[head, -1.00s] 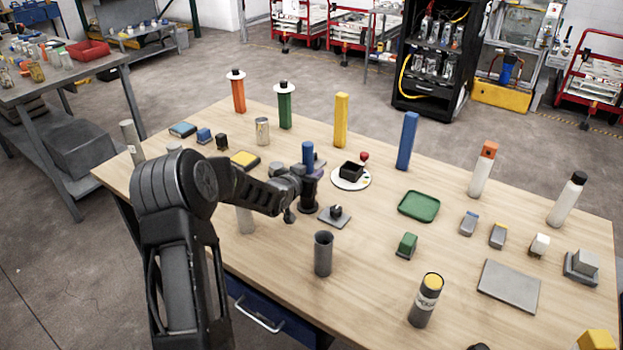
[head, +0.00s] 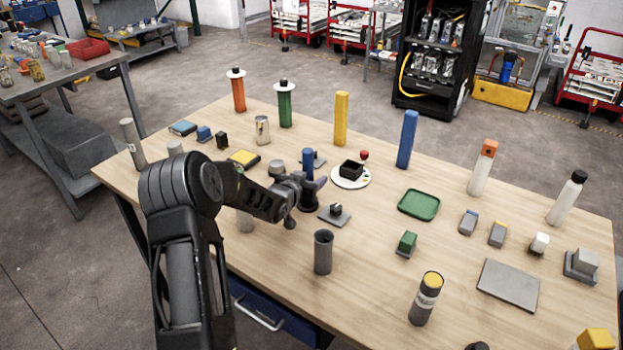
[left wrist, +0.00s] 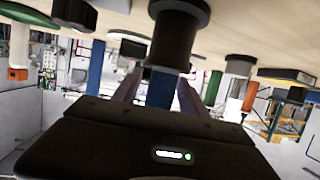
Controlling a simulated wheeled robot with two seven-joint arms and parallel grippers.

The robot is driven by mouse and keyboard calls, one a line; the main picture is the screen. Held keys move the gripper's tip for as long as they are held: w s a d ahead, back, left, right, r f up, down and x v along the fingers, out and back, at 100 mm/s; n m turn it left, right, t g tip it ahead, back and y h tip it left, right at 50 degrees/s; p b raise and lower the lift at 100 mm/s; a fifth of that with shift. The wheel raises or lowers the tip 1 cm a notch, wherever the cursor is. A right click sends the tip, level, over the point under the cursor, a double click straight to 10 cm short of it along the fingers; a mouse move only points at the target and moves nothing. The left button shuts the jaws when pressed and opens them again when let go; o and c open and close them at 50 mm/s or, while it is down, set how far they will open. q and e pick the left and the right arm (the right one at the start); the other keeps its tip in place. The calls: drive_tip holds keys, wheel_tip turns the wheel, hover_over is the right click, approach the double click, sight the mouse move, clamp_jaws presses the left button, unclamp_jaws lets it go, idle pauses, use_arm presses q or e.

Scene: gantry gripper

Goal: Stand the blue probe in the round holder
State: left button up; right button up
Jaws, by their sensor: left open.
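The blue probe (head: 307,157) stands upright near the middle of the table, its lower part black with a wide round foot. I cannot tell whether the black part belongs to it or is a stand. My left gripper (head: 313,184) is open at the probe, below its blue top. In the left wrist view, which is upside down, the probe's blue shaft (left wrist: 160,90) shows between the two fingers of the left gripper (left wrist: 158,88); contact is unclear. A grey, hollow round holder (head: 323,254) stands upright, nearer the front edge, its mouth open and empty-looking. My right gripper is not in view.
A small grey plate with a dark knob (head: 335,214) lies just right of the probe. A white round dish with a black box (head: 351,172) is behind it. A green tray (head: 418,205) and a green block (head: 406,244) lie to the right. Bare table surrounds the holder.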

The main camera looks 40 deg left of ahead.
use_arm(q)
drive_tip(key=shift+r, duration=0.15)
drive_tip(key=b+v, duration=0.1)
drive_tip(key=v, duration=1.1)
drive_tip(key=shift+b, duration=0.35)
